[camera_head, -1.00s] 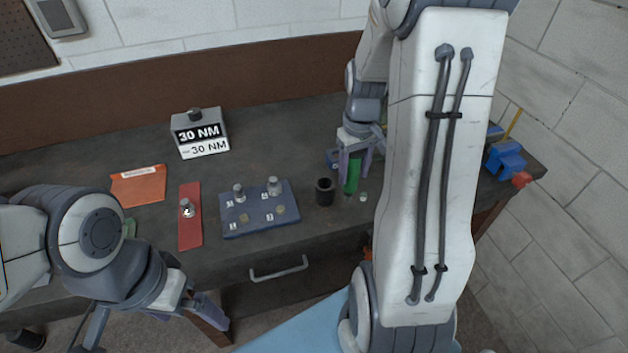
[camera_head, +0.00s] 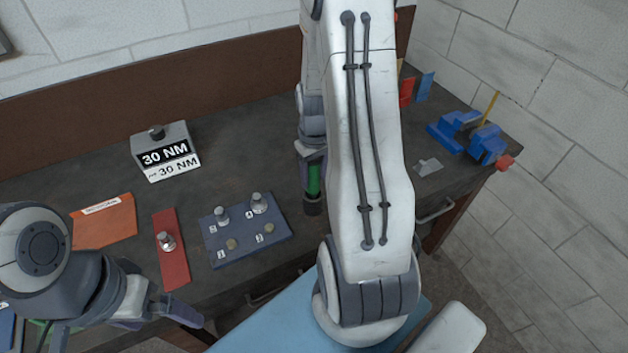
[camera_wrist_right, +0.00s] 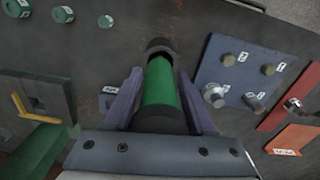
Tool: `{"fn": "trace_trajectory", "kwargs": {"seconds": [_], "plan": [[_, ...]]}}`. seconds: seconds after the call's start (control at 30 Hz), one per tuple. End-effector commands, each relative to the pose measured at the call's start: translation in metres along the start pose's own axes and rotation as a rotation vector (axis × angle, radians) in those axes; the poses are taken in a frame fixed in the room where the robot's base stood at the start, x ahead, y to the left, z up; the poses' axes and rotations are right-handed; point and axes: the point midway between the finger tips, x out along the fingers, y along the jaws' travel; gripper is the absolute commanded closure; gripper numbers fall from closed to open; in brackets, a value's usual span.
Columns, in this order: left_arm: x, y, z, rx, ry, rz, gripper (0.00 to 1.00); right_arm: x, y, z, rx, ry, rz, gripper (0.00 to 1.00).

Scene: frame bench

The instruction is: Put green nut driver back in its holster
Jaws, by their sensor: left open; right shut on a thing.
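The green nut driver (camera_head: 314,180) is upright in my right gripper (camera_head: 313,172), which is shut on it. The black cup-shaped holster (camera_head: 312,206) stands on the bench directly under the green handle. In the right wrist view the green handle (camera_wrist_right: 160,84) lies between the two fingers (camera_wrist_right: 160,100), and the dark round holster mouth (camera_wrist_right: 160,46) lies at its far end. I cannot tell whether the driver's tip is inside the holster. My right arm hides part of the bench behind it. My left gripper (camera_head: 128,324) is open and empty in front of the bench at lower left.
A blue plate (camera_head: 222,250) with several bolts lies left of the holster. Left of it are a red strip (camera_head: 172,262) with a bolt and an orange sheet (camera_head: 105,225). A 30 NM box (camera_head: 166,152) stands behind. A blue vise (camera_head: 487,146) is at the right end.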

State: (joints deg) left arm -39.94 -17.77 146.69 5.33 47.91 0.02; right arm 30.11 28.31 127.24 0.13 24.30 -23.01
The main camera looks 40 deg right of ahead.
Motion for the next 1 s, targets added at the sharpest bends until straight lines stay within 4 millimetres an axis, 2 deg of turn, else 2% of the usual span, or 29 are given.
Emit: {"fn": "trace_trajectory", "kwargs": {"seconds": [0.2,0.6,0.63,0.7,1.0], "plan": [[-0.007,0.001,0.000,0.001,0.000,0.000,0.00,0.026,-0.002,0.000,-0.002,-0.002,-0.001,1.00],[-0.003,0.000,0.000,0.001,0.000,0.000,0.00,0.032,-0.002,-0.001,-0.003,0.000,0.000,1.00],[-0.003,0.000,0.000,0.001,0.000,0.000,0.00,0.033,-0.002,0.000,-0.003,-0.001,0.000,0.41],[-0.004,0.000,0.000,0.001,0.000,0.000,0.00,0.032,-0.002,0.000,-0.002,-0.001,0.000,0.14],[-0.004,0.000,0.000,0.000,0.000,0.000,0.00,0.031,-0.002,0.000,-0.002,-0.001,0.000,0.14]]}}
